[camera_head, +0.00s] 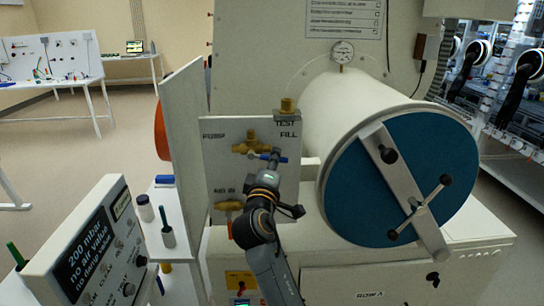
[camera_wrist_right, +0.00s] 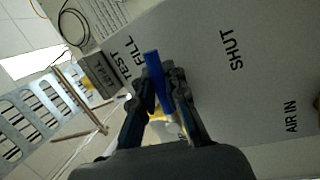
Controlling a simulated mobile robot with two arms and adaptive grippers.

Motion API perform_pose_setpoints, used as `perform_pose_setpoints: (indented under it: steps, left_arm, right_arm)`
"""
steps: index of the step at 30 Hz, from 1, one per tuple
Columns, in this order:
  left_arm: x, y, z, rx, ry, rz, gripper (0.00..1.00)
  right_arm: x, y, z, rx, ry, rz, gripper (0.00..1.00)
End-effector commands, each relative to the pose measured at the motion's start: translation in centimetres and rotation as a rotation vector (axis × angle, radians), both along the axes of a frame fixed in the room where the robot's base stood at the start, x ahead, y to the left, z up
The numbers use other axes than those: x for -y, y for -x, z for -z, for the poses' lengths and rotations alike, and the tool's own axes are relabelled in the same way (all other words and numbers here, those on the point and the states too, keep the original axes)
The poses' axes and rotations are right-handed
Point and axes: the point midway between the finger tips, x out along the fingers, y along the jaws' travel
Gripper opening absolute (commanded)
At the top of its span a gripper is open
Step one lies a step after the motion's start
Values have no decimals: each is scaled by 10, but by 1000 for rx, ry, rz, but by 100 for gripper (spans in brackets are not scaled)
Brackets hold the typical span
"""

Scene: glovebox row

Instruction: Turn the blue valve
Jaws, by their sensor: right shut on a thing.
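The blue valve (camera_head: 282,159) is a small lever on brass fittings, on the pale panel (camera_head: 226,172) below the TEST and FILL labels. My right gripper (camera_head: 271,161) reaches up to it from below and covers part of it. In the right wrist view the blue valve's handle (camera_wrist_right: 153,68) lies between the two dark fingers of my right gripper (camera_wrist_right: 161,88), which are shut on it. The handle's tip sticks out beyond the fingers near the FILL label. The valve's body is mostly hidden behind the fingers. My left gripper is not in view.
To the right is a large white cylinder with a blue door (camera_head: 360,190) and a clamp bar (camera_head: 408,190). A control box (camera_head: 85,245) stands at the lower left.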

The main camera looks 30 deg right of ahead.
Motion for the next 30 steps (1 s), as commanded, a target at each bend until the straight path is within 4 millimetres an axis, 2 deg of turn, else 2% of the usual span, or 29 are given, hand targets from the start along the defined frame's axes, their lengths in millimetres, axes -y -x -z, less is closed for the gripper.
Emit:
perform_pose_setpoints:
  steps: [1,9,28,29,30]
  left_arm:
    - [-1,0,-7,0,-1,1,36]
    - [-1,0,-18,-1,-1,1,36]
    - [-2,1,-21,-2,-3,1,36]
    - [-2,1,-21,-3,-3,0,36]
    - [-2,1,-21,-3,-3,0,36]
  right_arm:
    - [3,1,-7,-14,31,4,0]
    - [3,2,-14,-79,140,5,0]
    - [3,1,-18,-100,183,5,0]
    - [3,1,-18,-100,184,5,18]
    - [3,1,-18,-100,183,5,27]
